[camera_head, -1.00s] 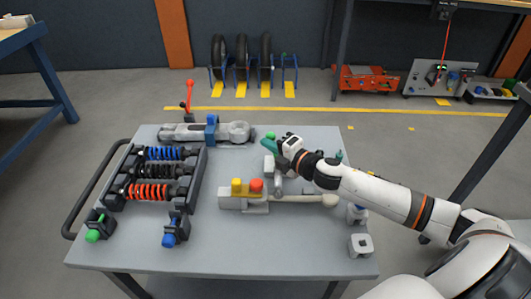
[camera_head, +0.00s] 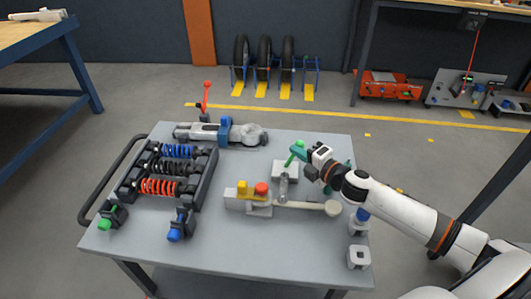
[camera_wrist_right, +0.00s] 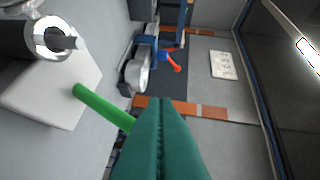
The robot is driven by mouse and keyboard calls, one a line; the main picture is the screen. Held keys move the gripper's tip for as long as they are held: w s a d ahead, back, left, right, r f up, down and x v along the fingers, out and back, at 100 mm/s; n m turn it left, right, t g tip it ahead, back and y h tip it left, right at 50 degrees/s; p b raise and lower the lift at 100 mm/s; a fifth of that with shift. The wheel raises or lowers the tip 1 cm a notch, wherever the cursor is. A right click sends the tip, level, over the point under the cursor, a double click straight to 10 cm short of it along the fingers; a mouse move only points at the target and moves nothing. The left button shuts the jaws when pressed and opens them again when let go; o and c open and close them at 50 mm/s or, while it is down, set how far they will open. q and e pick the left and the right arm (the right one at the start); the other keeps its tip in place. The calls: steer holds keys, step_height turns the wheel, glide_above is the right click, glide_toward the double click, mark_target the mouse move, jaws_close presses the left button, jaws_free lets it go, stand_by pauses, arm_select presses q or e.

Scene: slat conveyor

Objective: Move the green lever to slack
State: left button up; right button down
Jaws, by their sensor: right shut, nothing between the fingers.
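The green lever (camera_head: 288,160) rises from a grey block fixture (camera_head: 285,172) right of the table's middle. In the head view it leans up and to the right. My right gripper (camera_head: 297,152) has teal fingers, shut and empty, crossing close beside the lever's upper part. In the wrist view the green lever (camera_wrist_right: 103,105) runs diagonally and passes behind the shut fingers (camera_wrist_right: 160,135). Whether they touch it I cannot tell. Any marking for slack is not readable. My left gripper is not in view.
A fixture with yellow and red knobs (camera_head: 261,189) and a pale arm lies in front of the lever. Blue, black and red springs sit in a rack (camera_head: 205,176) at left. A clamp with a red-handled lever (camera_head: 207,97) stands at the back.

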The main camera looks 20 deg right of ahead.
steer(key=shift+s, duration=0.1)
stand_by(0.6)
